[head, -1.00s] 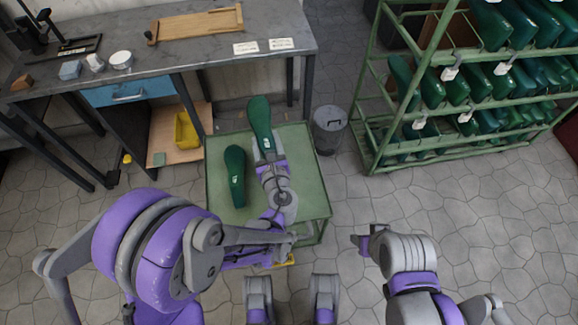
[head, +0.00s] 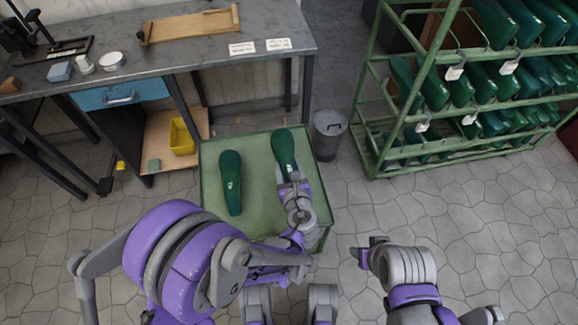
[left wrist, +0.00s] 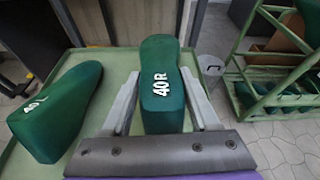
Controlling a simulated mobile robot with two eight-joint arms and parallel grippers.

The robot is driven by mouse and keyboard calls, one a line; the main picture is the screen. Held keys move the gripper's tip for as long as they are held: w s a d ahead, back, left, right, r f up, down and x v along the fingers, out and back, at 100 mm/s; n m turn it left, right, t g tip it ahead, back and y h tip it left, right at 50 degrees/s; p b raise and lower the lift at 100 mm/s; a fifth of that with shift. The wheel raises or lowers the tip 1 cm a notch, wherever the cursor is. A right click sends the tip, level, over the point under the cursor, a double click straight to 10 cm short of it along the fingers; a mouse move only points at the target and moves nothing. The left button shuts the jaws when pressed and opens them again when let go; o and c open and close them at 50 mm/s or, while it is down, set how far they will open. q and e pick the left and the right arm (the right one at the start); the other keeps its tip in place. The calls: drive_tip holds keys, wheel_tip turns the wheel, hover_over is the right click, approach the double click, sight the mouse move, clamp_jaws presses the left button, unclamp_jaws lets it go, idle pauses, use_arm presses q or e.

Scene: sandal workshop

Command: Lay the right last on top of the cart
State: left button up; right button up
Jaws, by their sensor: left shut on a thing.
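The right last (head: 284,152), dark green and marked 40 R, is in my left gripper (head: 291,180), over the right part of the green cart top (head: 254,165). In the left wrist view the right last (left wrist: 161,80) sits between the two grey fingers of the left gripper (left wrist: 162,108). Whether its underside touches the cart top I cannot tell. The left last (head: 231,180), marked 40 L, lies on the cart to the left, apart from it. My right gripper (head: 364,252) is off the cart at the right; its fingers are not clear.
A grey workbench (head: 200,55) with a wooden board stands behind to the left. A grey bin (head: 329,135) is just right of the cart. A green rack (head: 400,125) full of green lasts stands at the right. Bare cart top lies between the lasts.

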use_arm(q)
drive_tip(key=shift+f+b, duration=1.45)
drive_tip(key=shift+f, duration=1.15)
drive_tip(key=shift+f, duration=0.3)
drive_tip(key=o, duration=1.4)
drive_tip(key=shift+o, duration=0.2)
drive_tip(key=p+v, duration=0.2)
drive_tip(key=v, duration=0.9)
drive_tip(key=shift+w+a, duration=0.1)
